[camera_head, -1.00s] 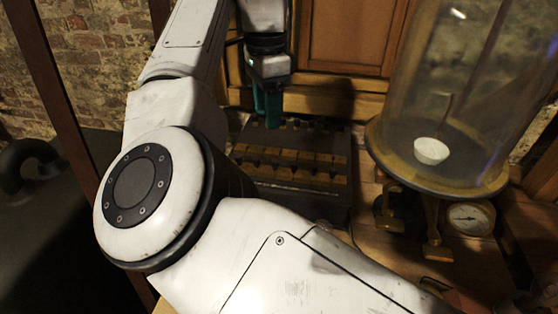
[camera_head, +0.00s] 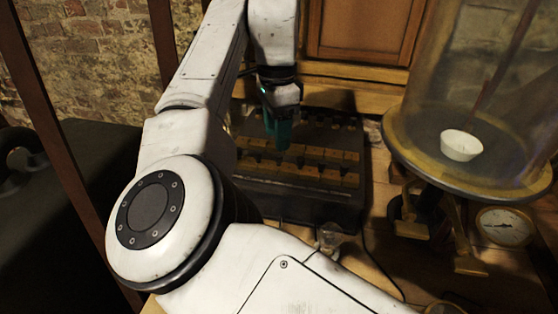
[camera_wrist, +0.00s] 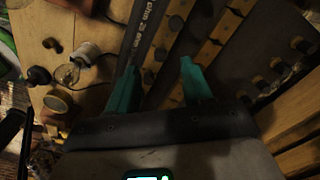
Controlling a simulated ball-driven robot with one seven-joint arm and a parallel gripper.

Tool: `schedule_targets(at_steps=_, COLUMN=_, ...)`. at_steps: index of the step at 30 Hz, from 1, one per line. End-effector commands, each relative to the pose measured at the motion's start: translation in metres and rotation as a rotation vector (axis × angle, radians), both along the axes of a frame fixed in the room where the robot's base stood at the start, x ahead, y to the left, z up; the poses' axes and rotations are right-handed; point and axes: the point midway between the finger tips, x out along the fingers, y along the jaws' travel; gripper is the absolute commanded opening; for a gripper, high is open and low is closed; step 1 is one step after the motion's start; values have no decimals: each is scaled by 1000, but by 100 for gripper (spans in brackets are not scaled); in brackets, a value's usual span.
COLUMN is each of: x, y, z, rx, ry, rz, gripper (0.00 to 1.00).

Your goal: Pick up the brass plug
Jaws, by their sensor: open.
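A dark box (camera_head: 290,203) with rows of brass blocks (camera_head: 308,173) on top stands on the wooden bench; its lettered edge shows in the wrist view (camera_wrist: 140,40). Small dark pegs (camera_wrist: 160,53) stand along the brass strips, and a row of dark-topped pegs (camera_wrist: 262,85) lies to the right. I cannot tell for sure which one is the brass plug. My gripper (camera_head: 283,148) has teal fingers and is over the box. In the wrist view its fingers (camera_wrist: 158,66) are apart, with a strip of brass and pegs seen between and beyond them, and nothing held.
A glass bell jar (camera_head: 480,80) with a white cup (camera_head: 461,145) stands at the right on a brass-rimmed base, with a dial gauge (camera_head: 504,227) beside it. A glass bulb (camera_wrist: 68,73) and small fittings lie on the bench beside the box. A wooden cabinet (camera_head: 362,28) stands behind.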

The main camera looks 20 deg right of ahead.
Motion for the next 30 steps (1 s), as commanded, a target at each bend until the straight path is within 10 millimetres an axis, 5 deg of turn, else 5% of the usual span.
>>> schedule_targets(at_steps=12, x=0, y=-4, z=-50, rx=0, ry=0, rz=0, gripper=50)
schedule_targets(at_steps=22, x=0, y=-4, z=-57, rx=-1, ry=-2, rz=0, gripper=50)
schedule_targets(at_steps=30, x=0, y=-4, z=-57, rx=-1, ry=-2, rz=0, gripper=25)
